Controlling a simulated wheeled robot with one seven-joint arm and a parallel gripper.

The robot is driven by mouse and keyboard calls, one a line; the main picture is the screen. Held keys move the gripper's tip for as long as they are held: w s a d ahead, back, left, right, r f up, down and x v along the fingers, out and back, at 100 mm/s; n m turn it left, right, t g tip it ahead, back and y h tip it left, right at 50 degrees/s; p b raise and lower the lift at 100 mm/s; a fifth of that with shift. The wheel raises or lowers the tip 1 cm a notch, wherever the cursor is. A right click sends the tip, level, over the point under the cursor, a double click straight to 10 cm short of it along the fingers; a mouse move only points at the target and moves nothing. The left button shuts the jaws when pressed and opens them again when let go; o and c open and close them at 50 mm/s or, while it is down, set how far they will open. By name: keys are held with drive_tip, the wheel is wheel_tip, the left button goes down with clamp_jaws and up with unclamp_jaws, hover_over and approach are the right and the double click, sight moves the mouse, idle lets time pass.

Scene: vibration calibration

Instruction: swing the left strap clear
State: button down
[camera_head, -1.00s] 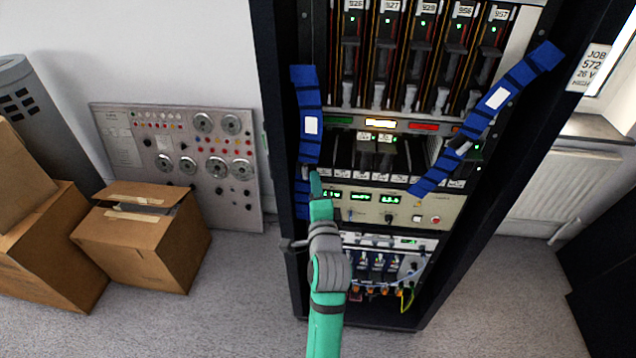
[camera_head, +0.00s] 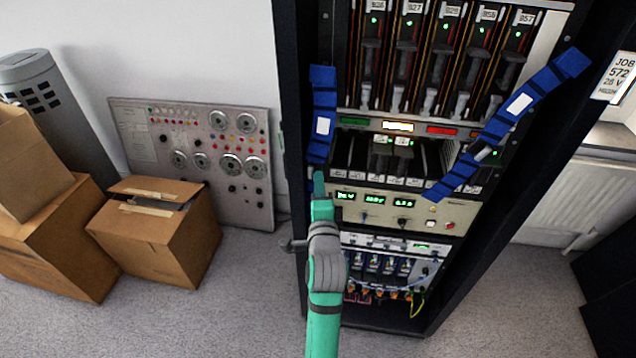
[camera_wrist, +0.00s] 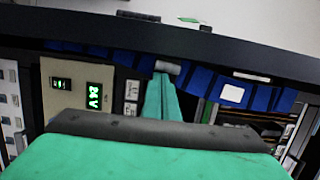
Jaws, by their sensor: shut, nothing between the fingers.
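The left strap (camera_head: 323,95) is a blue segmented band with a white label, hanging down the left post of the rack. In the wrist view the left strap (camera_wrist: 201,82) runs sideways across the rack edge, with its label to the right. My gripper (camera_head: 319,180) is shut and empty at the strap's lower part, and hides some of it. In the wrist view the tips of my gripper (camera_wrist: 166,76) meet a small grey piece (camera_wrist: 168,67) on the strap; I cannot tell whether they touch. The right strap (camera_head: 500,120) slants across the rack's right side.
The black rack (camera_head: 297,150) holds card modules above and a panel with green displays (camera_head: 375,199) close by my gripper. Cardboard boxes (camera_head: 160,240) and a grey dial panel (camera_head: 215,145) stand left. Open carpet lies between boxes and rack.

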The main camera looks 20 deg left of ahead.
drive_tip(key=s+d, duration=0.8)
drive_tip(key=shift+d+f, duration=0.2)
drive_tip(key=shift+f, duration=0.05)
drive_tip(key=s+d+f+n+h, duration=0.45)
drive_tip(key=s+d+f, duration=0.65)
drive_tip(key=s+f, duration=0.35)
drive_tip(key=s+d+f+n+h, duration=0.1)
drive_tip(key=s+n, duration=0.3)
drive_tip(key=s, duration=0.6)
drive_tip(key=s+d+f+n+h, duration=0.1)
drive_tip(key=s+d+n+h, duration=0.2)
drive_tip(key=s, duration=0.8)
drive_tip(key=shift+d+f+n+g, duration=0.2)
drive_tip(key=shift+d+n+g, duration=0.1)
drive_tip(key=shift+d+n, duration=0.15)
